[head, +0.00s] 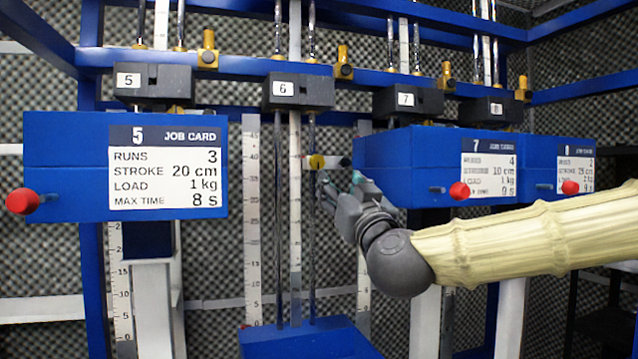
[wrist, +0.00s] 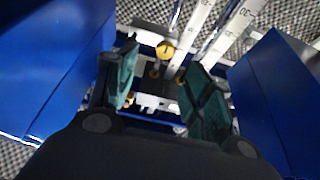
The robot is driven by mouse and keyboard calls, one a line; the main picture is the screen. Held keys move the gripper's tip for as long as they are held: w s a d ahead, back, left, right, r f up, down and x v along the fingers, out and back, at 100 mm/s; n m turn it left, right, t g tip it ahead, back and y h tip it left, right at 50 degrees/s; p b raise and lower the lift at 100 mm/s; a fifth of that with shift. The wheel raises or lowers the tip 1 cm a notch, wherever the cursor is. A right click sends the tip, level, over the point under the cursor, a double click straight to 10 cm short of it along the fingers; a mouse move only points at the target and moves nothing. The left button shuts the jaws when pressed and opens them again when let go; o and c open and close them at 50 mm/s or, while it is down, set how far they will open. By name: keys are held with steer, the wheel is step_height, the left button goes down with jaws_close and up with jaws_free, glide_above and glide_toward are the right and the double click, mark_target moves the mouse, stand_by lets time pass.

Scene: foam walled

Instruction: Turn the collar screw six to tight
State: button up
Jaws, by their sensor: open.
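The station marked 6 (head: 284,90) is a black block on the blue crossbar, with steel rods and a scale below it. A small yellow round knob (head: 317,161) sits on a dark collar on these rods, well below the block; I take it as collar screw six. It also shows in the wrist view as a yellow knob (wrist: 165,51) beyond and between my fingers. My gripper (head: 352,183) is just right of and slightly below the knob in the head view. Its teal-padded fingers are open, with nothing between them (wrist: 165,82). Whether the screw is tight cannot be seen.
A blue box with job card 5 (head: 65,165) stands left. Blue box 7 (head: 410,160) is close behind and right of my gripper, with box 8 (head: 543,168) beyond. Blue box walls flank both fingers in the wrist view. A blue block (head: 305,342) sits low under station 6.

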mark_target(318, 163)
steer(key=p+x, duration=0.1)
steer(key=x, duration=0.2)
steer(key=p+x, duration=0.2)
steer(key=x, duration=0.1)
steer(key=a+p+x, duration=0.1)
steer(key=x, duration=0.2)
steer(key=shift+s+r, duration=0.15)
steer(key=shift+s, duration=0.05)
steer(key=shift+p+x, duration=0.6)
steer(key=shift+x, duration=0.2)
steer(key=shift+w, duration=0.1)
steer(key=c, duration=1.1)
